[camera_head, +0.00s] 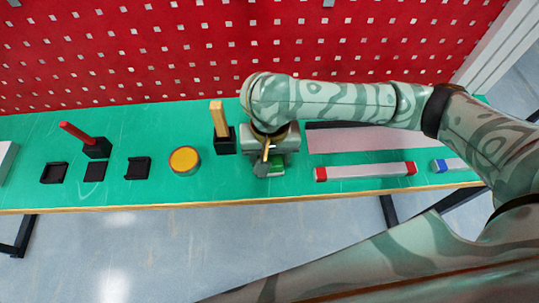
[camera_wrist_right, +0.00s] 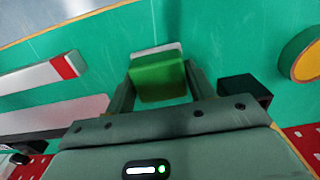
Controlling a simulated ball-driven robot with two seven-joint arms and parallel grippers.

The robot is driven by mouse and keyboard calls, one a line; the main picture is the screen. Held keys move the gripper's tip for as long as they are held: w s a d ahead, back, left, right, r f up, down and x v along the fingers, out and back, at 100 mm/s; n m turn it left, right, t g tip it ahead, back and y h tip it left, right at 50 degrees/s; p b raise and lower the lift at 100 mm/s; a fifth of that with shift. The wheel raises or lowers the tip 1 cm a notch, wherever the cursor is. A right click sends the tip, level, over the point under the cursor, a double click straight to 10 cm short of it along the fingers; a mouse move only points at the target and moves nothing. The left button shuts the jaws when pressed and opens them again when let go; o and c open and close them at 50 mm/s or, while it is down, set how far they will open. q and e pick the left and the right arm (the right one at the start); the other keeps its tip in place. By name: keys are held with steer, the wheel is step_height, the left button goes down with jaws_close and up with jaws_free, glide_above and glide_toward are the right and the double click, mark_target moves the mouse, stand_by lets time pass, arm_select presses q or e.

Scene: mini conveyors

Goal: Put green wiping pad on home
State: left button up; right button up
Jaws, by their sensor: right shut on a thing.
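The green wiping pad (camera_wrist_right: 158,78) is between the two fingers of my right gripper (camera_wrist_right: 160,88), which is shut on it. A pale edge shows just beyond the pad in the wrist view. In the head view the pad (camera_head: 277,170) shows only partly under my right gripper (camera_head: 268,163), low over or on the green tabletop; I cannot tell whether it touches. No place marked as home can be made out. Three flat black holders, left (camera_head: 53,173), middle (camera_head: 95,172) and right (camera_head: 138,168), lie empty at the left. My left gripper is not in view.
A black block with a wooden handle (camera_head: 217,118) stands just left of my right gripper. A yellow disc (camera_head: 185,160) and red-handled block (camera_head: 97,148) are farther left. A red-ended grey bar (camera_head: 365,171) and pink panel (camera_head: 365,141) lie right. A red pegboard (camera_head: 180,50) stands behind.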

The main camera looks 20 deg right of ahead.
mark_target(270, 157)
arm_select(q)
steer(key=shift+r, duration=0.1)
arm_select(e)
steer(key=o, duration=1)
steer(key=shift+c, duration=0.2)
steer(key=shift+r, duration=0.15)
arm_select(q)
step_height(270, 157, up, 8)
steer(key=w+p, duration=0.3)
steer(key=p, duration=0.5)
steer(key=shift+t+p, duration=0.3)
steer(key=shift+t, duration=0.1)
arm_select(e)
step_height(270, 157, up, 12)
